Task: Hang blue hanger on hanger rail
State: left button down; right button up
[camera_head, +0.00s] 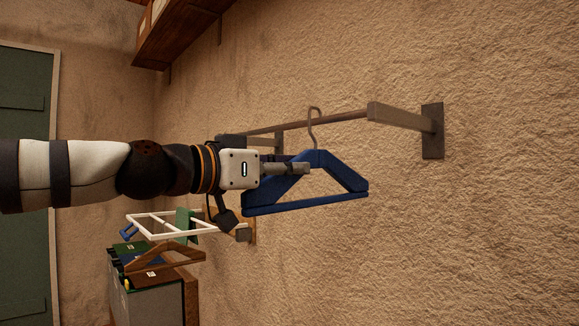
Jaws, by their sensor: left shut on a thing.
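The blue hanger (345,173) is upright below the hanger rail (345,116), with its metal hook (313,128) pointing up. The hook's curved top shows just above the rail and its stem crosses in front of it. I cannot tell whether the hook rests on the rail. My left gripper (300,168) is shut on the blue hanger's left sloping arm and covers part of it. My right gripper is not in view.
A wall bracket (402,117) carries the rail's right end. Lower left are a white rack (150,220), a wooden hanger-like piece (165,256) and a grey box (155,303) with books or files. A wooden shelf (180,30) is at upper left. The wall at right is clear.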

pick_arm(q)
jog(key=shift+w+d+f, duration=0.15)
jog(key=shift+f, duration=0.2)
jog(key=c, duration=1.5)
grip_release()
jog(key=shift+r, duration=0.1)
